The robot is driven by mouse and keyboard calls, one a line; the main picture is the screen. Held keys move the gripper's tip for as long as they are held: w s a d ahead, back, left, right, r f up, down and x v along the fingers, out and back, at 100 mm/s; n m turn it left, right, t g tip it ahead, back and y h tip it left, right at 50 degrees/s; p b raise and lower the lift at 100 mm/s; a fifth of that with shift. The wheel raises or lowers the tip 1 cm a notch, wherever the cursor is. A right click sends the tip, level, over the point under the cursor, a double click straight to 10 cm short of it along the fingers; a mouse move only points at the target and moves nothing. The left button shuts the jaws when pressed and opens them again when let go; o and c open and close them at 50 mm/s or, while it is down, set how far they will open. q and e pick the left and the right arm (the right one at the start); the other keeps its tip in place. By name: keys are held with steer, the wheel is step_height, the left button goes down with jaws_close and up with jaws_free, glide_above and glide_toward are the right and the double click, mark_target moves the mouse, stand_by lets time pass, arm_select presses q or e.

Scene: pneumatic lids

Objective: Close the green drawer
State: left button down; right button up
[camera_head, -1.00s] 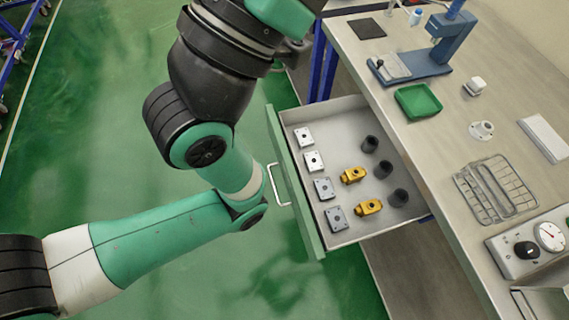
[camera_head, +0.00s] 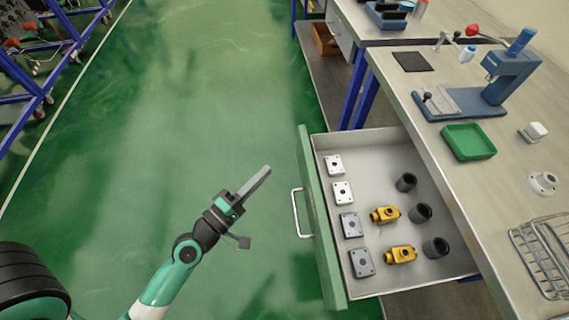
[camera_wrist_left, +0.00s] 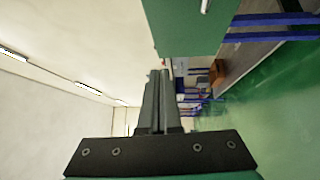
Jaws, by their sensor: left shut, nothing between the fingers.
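The green drawer (camera_head: 322,232) is pulled out from the workbench in the head view, with its green front facing left and a pale handle (camera_head: 296,213) on it. In it lie several square plates, two yellow fittings (camera_head: 400,254) and black cylinders (camera_head: 421,213). My left gripper (camera_head: 265,171) is shut and empty, left of the drawer front and apart from it. In the left wrist view the shut fingers (camera_wrist_left: 156,80) point toward a green panel (camera_wrist_left: 185,25), which seems to be the drawer front. My right gripper is not in view.
The workbench top (camera_head: 440,120) holds a green tray (camera_head: 468,141), a blue press (camera_head: 490,90) and a wire rack (camera_head: 545,255). The green floor (camera_head: 200,90) left of the drawer is clear. A blue-legged rack stands at the far left.

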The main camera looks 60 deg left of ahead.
arm_select(q)
steer(key=n+g+y, duration=0.1)
glide_toward(298, 150)
steer(key=p+x, duration=0.2)
steer(key=p, duration=0.1)
steer(key=r+p+x, duration=0.1)
steer(key=p+x, duration=0.2)
steer(key=shift+s+a, duration=0.1)
steer(key=shift+w, duration=0.25)
steer(key=shift+w+f, duration=0.15)
